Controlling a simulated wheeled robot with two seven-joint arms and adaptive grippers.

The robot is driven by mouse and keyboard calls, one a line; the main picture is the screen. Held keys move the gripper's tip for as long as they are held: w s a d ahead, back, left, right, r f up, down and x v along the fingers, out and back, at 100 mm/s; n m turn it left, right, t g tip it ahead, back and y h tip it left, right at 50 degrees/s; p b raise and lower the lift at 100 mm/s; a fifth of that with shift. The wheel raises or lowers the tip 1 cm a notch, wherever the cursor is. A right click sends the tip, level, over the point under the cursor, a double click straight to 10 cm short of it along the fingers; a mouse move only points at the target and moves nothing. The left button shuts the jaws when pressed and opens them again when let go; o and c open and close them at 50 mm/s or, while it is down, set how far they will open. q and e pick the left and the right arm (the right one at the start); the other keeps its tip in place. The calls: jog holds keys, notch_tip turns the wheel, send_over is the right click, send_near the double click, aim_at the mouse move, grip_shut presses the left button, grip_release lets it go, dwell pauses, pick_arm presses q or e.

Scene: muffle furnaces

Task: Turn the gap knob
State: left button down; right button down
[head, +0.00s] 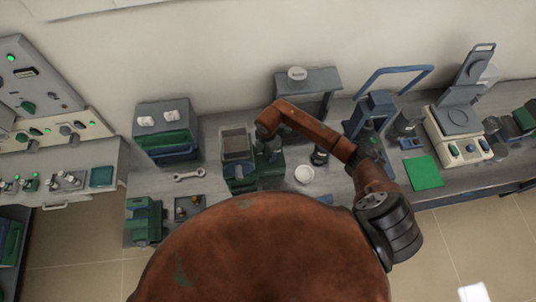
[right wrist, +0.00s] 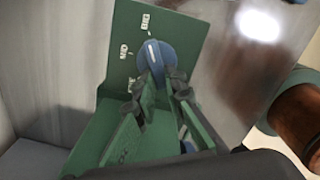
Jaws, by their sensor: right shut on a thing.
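The blue round knob (right wrist: 154,56) with a white pointer line sits on a green panel (right wrist: 125,50) with white markings in the right wrist view. My right gripper (right wrist: 160,80) has its two fingertips at the lower part of the knob and is shut on it. In the head view my right gripper (head: 270,152) reaches down at the green device (head: 240,184) with a square open top (head: 236,142). The knob is hidden there behind the gripper and arm. My left gripper is not in view.
A wrench (head: 189,175) lies left of the green device. A white round dish (head: 304,174) and a dark jar (head: 319,156) stand to its right. A blue press (head: 375,108), a green mat (head: 423,172) and a balance (head: 458,120) stand further right.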

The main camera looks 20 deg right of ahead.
dwell(0.4)
jog(key=n+b, duration=0.1)
jog(key=n, duration=0.1)
jog(key=n+b, duration=0.2)
jog(key=n, duration=0.1)
jog(key=shift+s+d+f+n, duration=0.1)
jog(key=shift+s+d+n, duration=0.15)
jog(key=shift+d+n, duration=0.05)
jog(key=n+b, duration=0.1)
jog(key=n, duration=0.1)
jog(key=n+b, duration=0.4)
jog(key=shift+s+d, duration=0.2)
jog(key=shift+d, duration=0.1)
jog(key=n+b, duration=0.1)
jog(key=n, duration=0.1)
jog(key=n+b, duration=0.4)
jog(key=shift+d+n, duration=0.3)
jog(key=shift+d, duration=0.1)
jog(key=n+b, duration=0.3)
jog(key=shift+w+d+n+b, duration=0.15)
jog(key=shift+d+n+b, duration=0.05)
jog(key=shift+n+b, duration=0.7)
jog(key=shift+n, duration=0.4)
jog(key=shift+w+r, duration=0.1)
jog(key=shift+r, duration=0.1)
jog(key=c, duration=2)
grip_release()
jog(key=shift+f, duration=0.1)
